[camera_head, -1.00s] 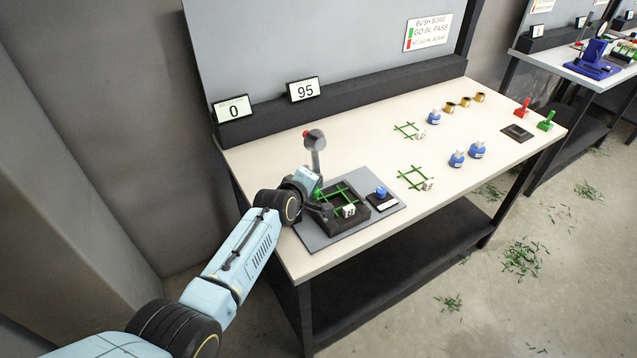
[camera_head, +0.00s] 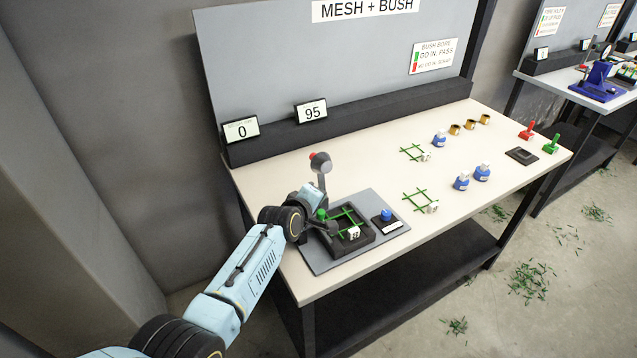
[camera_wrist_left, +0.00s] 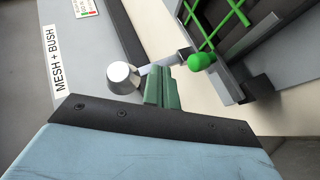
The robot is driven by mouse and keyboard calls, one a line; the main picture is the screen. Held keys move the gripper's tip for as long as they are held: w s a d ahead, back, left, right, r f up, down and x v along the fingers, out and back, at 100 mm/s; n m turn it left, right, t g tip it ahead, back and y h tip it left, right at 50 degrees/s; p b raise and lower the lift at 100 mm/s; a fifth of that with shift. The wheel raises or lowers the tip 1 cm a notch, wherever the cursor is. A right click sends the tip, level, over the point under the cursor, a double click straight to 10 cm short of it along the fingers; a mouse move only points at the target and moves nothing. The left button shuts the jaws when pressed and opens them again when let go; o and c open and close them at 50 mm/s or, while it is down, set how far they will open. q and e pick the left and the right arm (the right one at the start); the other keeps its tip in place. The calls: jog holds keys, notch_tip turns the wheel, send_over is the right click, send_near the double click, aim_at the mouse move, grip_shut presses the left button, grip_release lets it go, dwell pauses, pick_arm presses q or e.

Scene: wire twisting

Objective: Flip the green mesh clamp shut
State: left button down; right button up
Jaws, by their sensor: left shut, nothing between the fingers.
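The green-knobbed clamp (camera_head: 321,213) sits at the left edge of the dark mesh fixture (camera_head: 372,236). Its green knob (camera_wrist_left: 202,61) shows in the left wrist view, just right of my fingertips. A green mesh (camera_head: 346,217) lies in the fixture, with a white cube-shaped tag (camera_head: 353,233) at its front. My left gripper (camera_head: 312,206) is shut and empty beside the clamp; its closed fingers (camera_wrist_left: 164,88) point towards the fixture. I cannot tell whether they touch the knob. The gripper hides part of the clamp. My right gripper is not in view.
A red-knobbed upright lever (camera_head: 322,166) stands close behind the gripper. A blue button (camera_head: 386,214) is on the right of the grey base plate (camera_head: 316,262). More meshes, blue bottles and brass bushes lie further right on the table (camera_head: 290,172). The table's middle is clear.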

pick_arm(q)
jog(key=s+r+p, duration=0.3)
jog(key=s+r, duration=0.2)
jog(key=r, duration=0.5)
jog(key=shift+s+d, duration=0.15)
jog(key=shift+s, duration=0.05)
dwell(0.3)
